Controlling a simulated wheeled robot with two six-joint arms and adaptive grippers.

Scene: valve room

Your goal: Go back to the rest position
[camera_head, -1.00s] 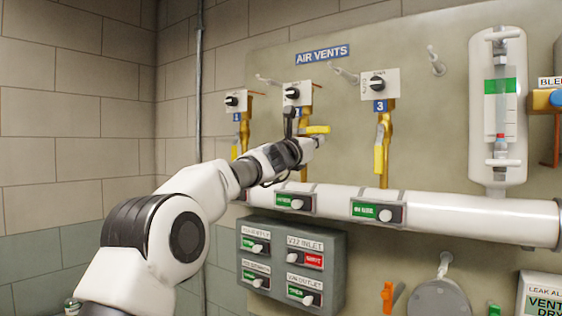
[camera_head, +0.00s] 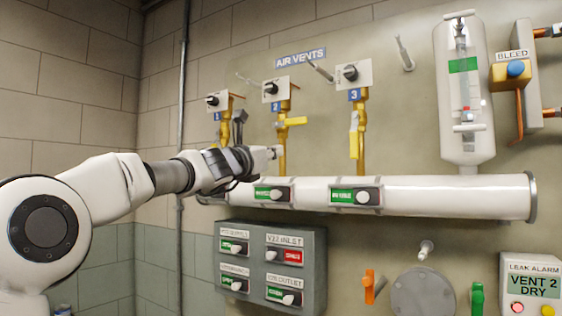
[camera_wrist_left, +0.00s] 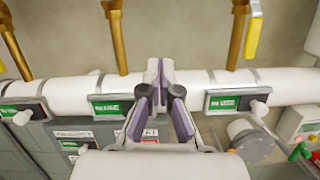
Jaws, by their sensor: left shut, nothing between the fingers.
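My left arm comes in from the left, and my left gripper (camera_head: 266,154) is in front of the wall panel, just below and left of the vent 2 valve. In the left wrist view its two fingers (camera_wrist_left: 163,88) are together at the tips with nothing between them. The vent 2 yellow handle (camera_head: 296,121) lies sideways across its brass pipe, apart from the gripper. The vent 3 yellow handle (camera_head: 355,143) hangs down along its pipe. The vent 1 valve is partly hidden behind my gripper. My right gripper is not in view.
A white horizontal pipe (camera_head: 440,196) with green tags runs just beneath the gripper. A grey switch box (camera_head: 313,250) is below it, and a sight-glass column (camera_head: 463,130) is at right. The leak alarm display (camera_head: 535,286) reads "VENT 2 DRY". The bare block wall (camera_head: 70,70) is at left.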

